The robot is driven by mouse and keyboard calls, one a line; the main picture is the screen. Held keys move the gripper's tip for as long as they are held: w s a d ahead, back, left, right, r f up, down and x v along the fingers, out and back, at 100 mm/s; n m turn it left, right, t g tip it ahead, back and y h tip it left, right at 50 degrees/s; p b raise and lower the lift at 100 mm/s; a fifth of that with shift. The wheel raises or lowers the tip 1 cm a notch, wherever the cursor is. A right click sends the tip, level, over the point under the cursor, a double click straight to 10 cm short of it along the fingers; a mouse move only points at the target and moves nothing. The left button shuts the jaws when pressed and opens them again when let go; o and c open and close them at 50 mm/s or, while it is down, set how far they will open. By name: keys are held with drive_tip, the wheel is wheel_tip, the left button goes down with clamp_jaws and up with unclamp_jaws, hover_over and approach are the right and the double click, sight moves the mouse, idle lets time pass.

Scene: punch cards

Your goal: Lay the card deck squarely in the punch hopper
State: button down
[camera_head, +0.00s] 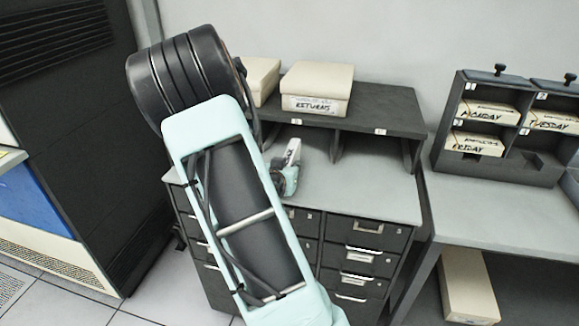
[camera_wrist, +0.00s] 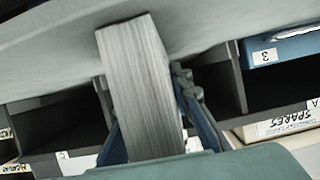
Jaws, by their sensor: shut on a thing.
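The card deck (camera_wrist: 135,75) is a pale grey block with fine lines along its stacked edges. My gripper (camera_wrist: 155,125) is shut on it, with a dark finger on each side in the wrist view. The deck's lower end is hidden behind the teal part of my gripper. In the head view, my gripper (camera_head: 284,182) is small and partly hidden behind my arm, above the grey desk top. The deck (camera_head: 293,152) shows there as a whitish, tilted block with dark markings. I cannot make out the punch hopper in either view.
A drawer cabinet (camera_head: 365,228) has a grey top and a dark shelf (camera_head: 385,105) holding a RETURNS box (camera_head: 317,88). A dark machine (camera_head: 80,150) stands left. The grey top's right part is clear.

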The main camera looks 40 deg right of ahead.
drive_tip(key=c, duration=1.7)
unclamp_jaws()
drive_tip(key=shift+c, duration=0.2)
drive_tip(key=shift+r, duration=0.1)
